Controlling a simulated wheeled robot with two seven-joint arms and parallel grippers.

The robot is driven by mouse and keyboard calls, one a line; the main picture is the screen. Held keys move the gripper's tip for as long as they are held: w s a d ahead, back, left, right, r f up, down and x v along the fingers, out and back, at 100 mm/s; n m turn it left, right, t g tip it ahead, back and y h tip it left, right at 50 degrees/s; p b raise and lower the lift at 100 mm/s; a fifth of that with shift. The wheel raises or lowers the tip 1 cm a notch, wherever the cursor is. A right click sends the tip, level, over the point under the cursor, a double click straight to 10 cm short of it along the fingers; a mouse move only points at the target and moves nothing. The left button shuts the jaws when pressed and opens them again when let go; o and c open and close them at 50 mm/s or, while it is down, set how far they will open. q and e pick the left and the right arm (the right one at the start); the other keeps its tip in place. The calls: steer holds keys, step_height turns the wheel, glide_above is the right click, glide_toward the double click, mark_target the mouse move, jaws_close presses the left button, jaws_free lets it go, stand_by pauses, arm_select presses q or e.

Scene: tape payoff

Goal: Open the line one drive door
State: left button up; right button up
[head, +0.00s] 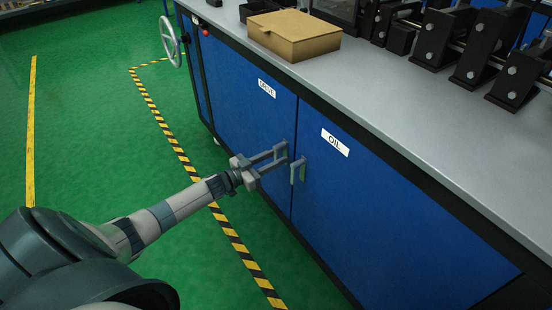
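The blue drive door (245,110) carries a white DRIVE label (266,89) and looks shut, flush with the cabinet front. Its grey handle (284,150) is near the door's right edge, partly hidden by my gripper. My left gripper (280,156) reaches in from the left, with its fingertips at this handle. A gap shows between the two fingers, so it looks open; I cannot tell whether they touch the handle. My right gripper is not in view.
To the right is the blue oil door (390,215) with its OIL label (335,142) and handle (298,170). A cardboard box (295,36) and black machine brackets stand on the grey worktop (385,85). A handwheel (170,42) juts out at the far end. The green floor (90,130) is clear.

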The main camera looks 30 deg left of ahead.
arm_select(q)
steer(key=shift+w, duration=0.15)
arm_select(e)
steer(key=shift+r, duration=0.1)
arm_select(q)
steer(key=shift+c, duration=0.3)
jaws_close()
